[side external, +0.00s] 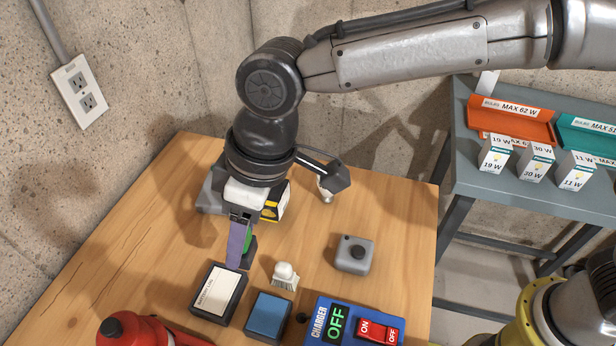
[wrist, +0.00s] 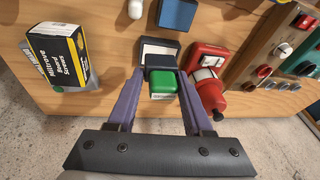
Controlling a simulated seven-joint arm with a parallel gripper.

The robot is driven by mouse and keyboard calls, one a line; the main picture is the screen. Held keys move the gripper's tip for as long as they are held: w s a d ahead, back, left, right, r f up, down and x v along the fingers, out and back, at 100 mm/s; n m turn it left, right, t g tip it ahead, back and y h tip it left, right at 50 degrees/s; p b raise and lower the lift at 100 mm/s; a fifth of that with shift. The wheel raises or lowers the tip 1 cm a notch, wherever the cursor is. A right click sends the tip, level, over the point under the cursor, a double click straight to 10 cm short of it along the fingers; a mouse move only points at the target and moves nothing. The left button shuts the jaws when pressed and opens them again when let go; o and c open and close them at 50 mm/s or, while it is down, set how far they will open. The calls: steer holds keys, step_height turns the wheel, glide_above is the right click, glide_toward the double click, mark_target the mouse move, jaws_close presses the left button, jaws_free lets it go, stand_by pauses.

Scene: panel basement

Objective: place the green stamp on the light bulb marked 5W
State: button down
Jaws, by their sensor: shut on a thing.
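The green stamp (wrist: 161,84) sits between the purple fingers of my gripper (wrist: 162,76) in the wrist view, with a pale label on its near side. In the side view my gripper (side external: 237,246) points down low over the wooden table, shut on the stamp (side external: 249,241), which is partly hidden by a finger. A black box with a white top (side external: 217,290) lies just in front of it; it also shows beyond the stamp in the wrist view (wrist: 158,47). I cannot tell whether stamp and box touch.
Bulb boxes (side external: 535,161) stand on the right shelf.

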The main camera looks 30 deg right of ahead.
steer(key=d+r, duration=0.4)
steer(key=d, duration=0.9)
steer(key=d+r, duration=0.5)
steer(key=d, duration=0.9)
steer(key=shift+m, duration=0.4)
steer(key=w+a+f, duration=0.2)
steer(key=w+f, duration=0.1)
steer(key=w+a+f, duration=0.2)
steer(key=w, duration=0.2)
steer(key=w+a+f, duration=0.2)
steer(key=w+f, duration=0.1)
steer(key=w, duration=0.1)
steer(key=shift+f, duration=0.35)
steer(key=shift+w+a+f, duration=0.15)
steer(key=shift+w+f, duration=0.25)
steer(key=shift+f, duration=0.05)
steer(key=shift+d+x, duration=0.2)
steer(key=shift+x, duration=0.65)
steer(key=shift+d+x, duration=0.15)
steer(key=shift+x, duration=0.7)
steer(key=shift+w+f, duration=0.1)
steer(key=shift+f, duration=0.1)
steer(key=shift+c, duration=1.5)
jaws_free()
